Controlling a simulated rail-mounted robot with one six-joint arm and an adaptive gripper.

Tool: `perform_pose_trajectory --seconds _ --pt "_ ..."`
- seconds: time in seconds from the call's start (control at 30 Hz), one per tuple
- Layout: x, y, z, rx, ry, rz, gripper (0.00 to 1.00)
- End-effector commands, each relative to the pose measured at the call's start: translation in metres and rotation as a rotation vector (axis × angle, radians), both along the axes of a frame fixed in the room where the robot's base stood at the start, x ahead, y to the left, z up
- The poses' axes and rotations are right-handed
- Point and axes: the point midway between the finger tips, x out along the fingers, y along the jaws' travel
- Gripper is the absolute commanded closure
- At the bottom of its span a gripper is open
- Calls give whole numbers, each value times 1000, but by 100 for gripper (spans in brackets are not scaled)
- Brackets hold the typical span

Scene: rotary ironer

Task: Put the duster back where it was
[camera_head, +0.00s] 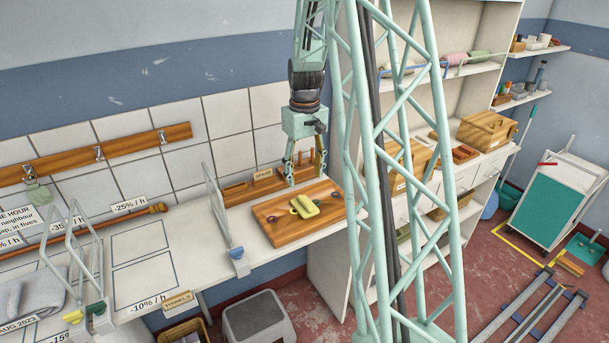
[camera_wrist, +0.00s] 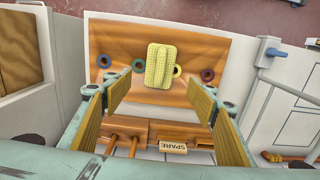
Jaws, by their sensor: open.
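A yellow ribbed pad, which looks like the duster (camera_head: 305,206), lies on a wooden board (camera_head: 268,232) on the white counter. In the wrist view the duster (camera_wrist: 159,67) lies near the middle of the board (camera_wrist: 110,35), among several small coloured rings (camera_wrist: 103,61), and seems to partly cover some of them. My gripper (camera_head: 305,178) points down over the back of the counter, just behind the board. It is open and empty, and its fingers are apart from the duster. In the wrist view the fingers (camera_wrist: 161,92) frame the near edge of the board.
A wooden rack (camera_head: 238,193) with upright pegs and a "SPARE" label (camera_wrist: 173,147) stands behind the board, beneath my gripper. A metal frame with a blue clamp (camera_head: 237,253) stands left of the board. Wooden boxes (camera_head: 487,130) sit on shelving at right.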

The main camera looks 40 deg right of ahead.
Motion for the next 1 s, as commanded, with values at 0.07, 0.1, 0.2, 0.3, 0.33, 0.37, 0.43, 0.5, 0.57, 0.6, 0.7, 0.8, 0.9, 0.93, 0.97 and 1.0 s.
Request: perform_pose_trajectory --seconds 0.07,0.1,0.2,0.3,0.33,0.37,0.43,0.5,0.57,0.6,0.7,0.8,0.9,0.93,0.97,1.0 --pt "0 0 0 0 0 0 47" --pt "0 1 1 0 -1 0 47" --pt "0 4 5 -2 -3 2 47" --pt "0 11 13 -5 -7 5 47" --pt "-1 13 17 -6 -9 7 47" --pt "-1 17 20 -6 -11 8 47" --pt "-3 25 30 -9 -14 11 47" --pt "-4 35 41 -13 -21 16 47" --pt "-6 44 52 -16 -27 21 47" --pt "-8 51 59 -18 -30 24 47" --pt "-12 67 77 -23 -41 30 47" --pt "-18 84 94 -28 -51 37 47" --pt "-24 101 111 -32 -62 45 47" --pt "-26 106 115 -33 -63 47 47" --pt "-28 111 120 -34 -66 48 47" --pt "-31 117 127 -36 -71 51 47"
